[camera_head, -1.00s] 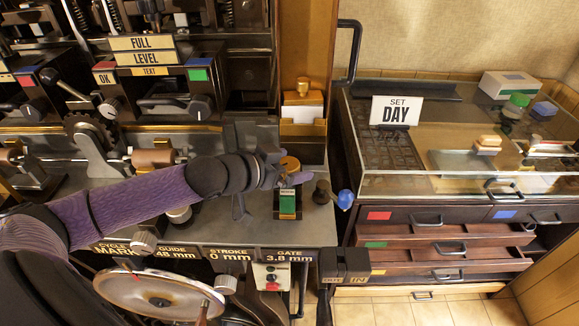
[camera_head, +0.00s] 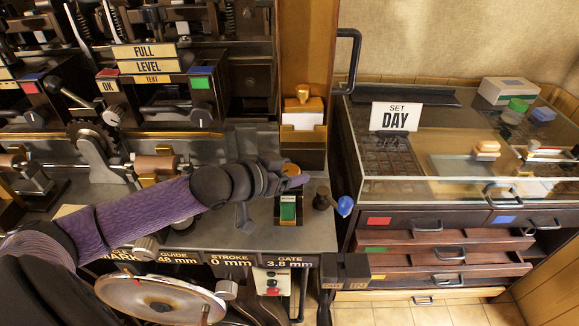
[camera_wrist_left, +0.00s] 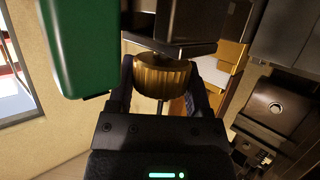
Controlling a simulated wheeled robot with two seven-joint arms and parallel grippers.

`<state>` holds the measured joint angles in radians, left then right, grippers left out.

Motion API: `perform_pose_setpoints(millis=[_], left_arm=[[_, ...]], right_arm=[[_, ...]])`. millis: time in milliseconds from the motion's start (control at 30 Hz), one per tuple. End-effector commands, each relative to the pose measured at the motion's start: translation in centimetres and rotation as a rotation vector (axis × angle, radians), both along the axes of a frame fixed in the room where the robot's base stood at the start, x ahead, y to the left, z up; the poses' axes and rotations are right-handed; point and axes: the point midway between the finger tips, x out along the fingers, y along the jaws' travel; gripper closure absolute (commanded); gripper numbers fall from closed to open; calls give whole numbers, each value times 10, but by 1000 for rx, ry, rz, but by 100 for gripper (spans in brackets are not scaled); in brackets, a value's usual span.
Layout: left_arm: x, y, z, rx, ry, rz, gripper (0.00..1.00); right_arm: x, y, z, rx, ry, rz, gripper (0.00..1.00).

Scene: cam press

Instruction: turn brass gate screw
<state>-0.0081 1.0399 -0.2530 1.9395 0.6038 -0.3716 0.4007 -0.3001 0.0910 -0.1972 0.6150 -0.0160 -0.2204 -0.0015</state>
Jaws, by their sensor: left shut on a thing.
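The brass gate screw (camera_wrist_left: 160,76) is a ribbed brass knob at the centre of the left wrist view. My left gripper (camera_wrist_left: 163,100) has a finger on each side of it and is shut on it. In the head view, my left gripper (camera_head: 290,180) reaches in from the left at the press's right end. A little of the brass knob (camera_head: 290,168) shows there, partly hidden by the gripper. The GATE plate (camera_head: 290,261) on the front edge reads 3.8 mm. My right gripper is not in view.
A green block (camera_head: 288,211) stands right below the gripper; a green shape (camera_wrist_left: 78,45) fills the wrist view's upper left. A blue-knobbed lever (camera_head: 344,205) is close to the right. A glass-topped cabinet (camera_head: 455,190) stands further right.

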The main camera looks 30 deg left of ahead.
Motion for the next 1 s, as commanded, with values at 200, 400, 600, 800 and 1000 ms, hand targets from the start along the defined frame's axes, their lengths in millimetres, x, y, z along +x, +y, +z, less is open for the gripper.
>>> perform_pose_setpoints(millis=[200, 400, 600, 800, 1000], left_arm=[[-1, -1, 8, -12, 3, 130, 95], [0, -1, 6, -11, 4, 296, 95], [0, 0, 3, -9, 4, 452, 95], [0, 0, 1, -8, 3, 574, 95], [0, 1, 0, -6, 2, 653, 95]], right_arm=[[3, 0, 38, 1, -7, 0, 1], [5, 2, 66, 5, -12, -8, 1], [6, 8, 79, 16, -16, -14, 1], [6, 11, 82, 20, -17, -16, 1], [6, 10, 82, 19, -17, -15, 1]])
